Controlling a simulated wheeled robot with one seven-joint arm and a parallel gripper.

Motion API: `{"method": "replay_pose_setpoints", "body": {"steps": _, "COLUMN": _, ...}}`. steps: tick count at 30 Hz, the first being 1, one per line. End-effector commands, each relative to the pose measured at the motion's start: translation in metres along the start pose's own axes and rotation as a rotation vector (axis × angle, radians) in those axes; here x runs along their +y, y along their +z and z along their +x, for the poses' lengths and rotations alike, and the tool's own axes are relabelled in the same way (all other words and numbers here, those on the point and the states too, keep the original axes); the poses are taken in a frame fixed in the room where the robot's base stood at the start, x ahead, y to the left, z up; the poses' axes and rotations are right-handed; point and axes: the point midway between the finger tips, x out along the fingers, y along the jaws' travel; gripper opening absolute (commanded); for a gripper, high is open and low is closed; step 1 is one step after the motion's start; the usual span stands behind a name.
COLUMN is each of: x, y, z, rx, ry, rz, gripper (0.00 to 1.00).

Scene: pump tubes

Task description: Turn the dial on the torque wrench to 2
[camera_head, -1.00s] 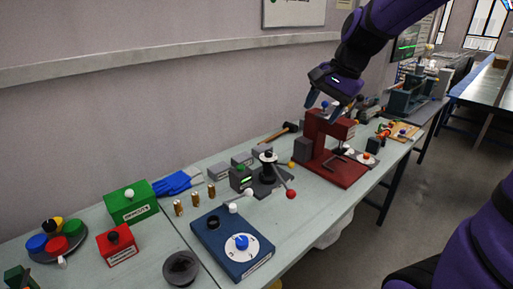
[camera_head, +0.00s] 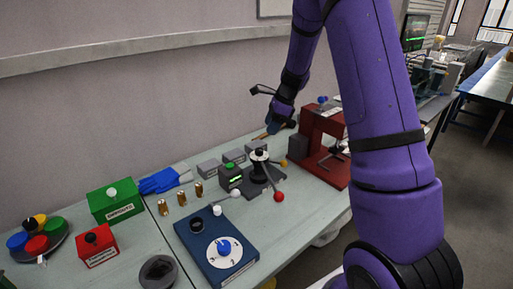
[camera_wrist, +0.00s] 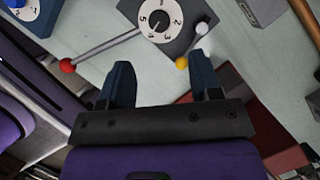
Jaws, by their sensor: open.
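A grey device with a white numbered dial (camera_wrist: 160,16) and a black knob shows at the top of the wrist view; where the knob points is unclear. A lever with a red ball (camera_wrist: 67,66) extends from it. In the head view this device (camera_head: 260,155) stands mid-table. A blue box (camera_head: 190,238) in front of it has another numbered white dial with a blue knob (camera_head: 224,247). No label shows which one is the torque wrench. My gripper (camera_wrist: 162,62) is open and empty, its fingers pointing toward the grey device. In the head view it (camera_head: 272,128) is behind that device, partly hidden.
A red press (camera_head: 318,135) stands right of the grey device, partly behind my arm. A yellow ball (camera_wrist: 182,62) and white ball (camera_wrist: 201,28) are near my right finger. Brass cylinders, a green box (camera_head: 116,200) and a red box (camera_head: 97,245) lie left.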

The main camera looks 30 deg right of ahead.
Motion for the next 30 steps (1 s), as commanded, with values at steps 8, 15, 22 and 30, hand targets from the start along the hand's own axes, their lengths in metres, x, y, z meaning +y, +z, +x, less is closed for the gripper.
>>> {"method": "replay_pose_setpoints", "body": {"steps": 8, "x": 0.001, "y": 0.000, "z": 0.042, "rx": 0.001, "ry": 0.004, "rz": -0.002, "gripper": 0.58}}
{"method": "replay_pose_setpoints", "body": {"steps": 15, "x": 0.001, "y": 0.000, "z": 0.081, "rx": 0.001, "ry": 0.003, "rz": -0.003, "gripper": 0.58}}
{"method": "replay_pose_setpoints", "body": {"steps": 22, "x": 0.001, "y": 0.000, "z": 0.101, "rx": 0.001, "ry": 0.000, "rz": -0.004, "gripper": 0.58}}
{"method": "replay_pose_setpoints", "body": {"steps": 30, "x": 0.001, "y": 0.001, "z": 0.103, "rx": 0.000, "ry": -0.001, "rz": -0.004, "gripper": 0.58}}
